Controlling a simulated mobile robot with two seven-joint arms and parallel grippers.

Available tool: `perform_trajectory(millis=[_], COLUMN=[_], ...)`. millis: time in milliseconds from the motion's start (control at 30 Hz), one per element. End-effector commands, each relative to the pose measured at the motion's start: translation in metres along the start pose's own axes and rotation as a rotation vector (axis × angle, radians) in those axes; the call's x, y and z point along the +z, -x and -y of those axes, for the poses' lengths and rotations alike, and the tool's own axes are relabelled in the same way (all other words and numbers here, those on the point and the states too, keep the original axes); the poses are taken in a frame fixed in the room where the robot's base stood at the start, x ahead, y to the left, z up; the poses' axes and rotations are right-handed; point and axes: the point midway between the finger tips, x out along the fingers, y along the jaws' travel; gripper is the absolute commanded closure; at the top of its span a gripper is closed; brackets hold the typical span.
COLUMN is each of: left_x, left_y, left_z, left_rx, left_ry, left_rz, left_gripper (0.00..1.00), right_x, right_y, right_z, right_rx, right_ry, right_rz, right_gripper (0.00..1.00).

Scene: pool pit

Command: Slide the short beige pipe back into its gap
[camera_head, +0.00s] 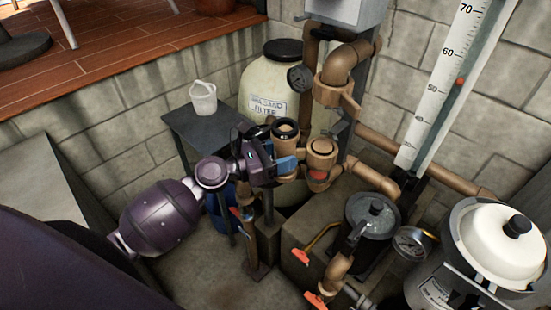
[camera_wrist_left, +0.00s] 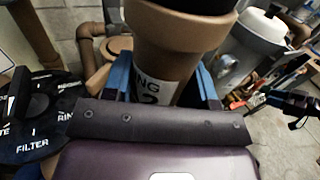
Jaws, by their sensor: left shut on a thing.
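My left gripper (camera_head: 283,166) is shut on a short beige pipe (camera_head: 286,128), seen from above with a dark open top end. In the left wrist view the pipe (camera_wrist_left: 172,55) stands between the blue fingers, with a white lettered label on its side. A beige pipe fitting (camera_head: 321,152) stands just right of the held pipe, with a red part below it. Whether they touch, I cannot tell. The gap itself is not clearly visible; the gripper and pipe hide part of that area. My right gripper does not show in the head view.
A sand filter tank (camera_head: 270,85) stands behind. Fixed beige piping (camera_head: 345,65) with a gauge rises behind the fitting.

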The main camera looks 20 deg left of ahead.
Motion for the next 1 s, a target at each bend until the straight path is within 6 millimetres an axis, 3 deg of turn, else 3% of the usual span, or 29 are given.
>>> perform_trajectory(millis=[700,1000], left_x=[-0.008,-0.009], left_y=[-0.053,-0.067], left_z=[-0.022,-0.029], left_rx=[0.001,0.001], left_ry=[-0.002,0.000], left_rz=[0.003,0.002], left_gripper=[0.69,0.69], right_x=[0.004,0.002], right_y=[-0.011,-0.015], right_z=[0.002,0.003], right_rx=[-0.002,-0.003], right_ry=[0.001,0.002], right_rz=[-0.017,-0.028], right_gripper=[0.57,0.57])
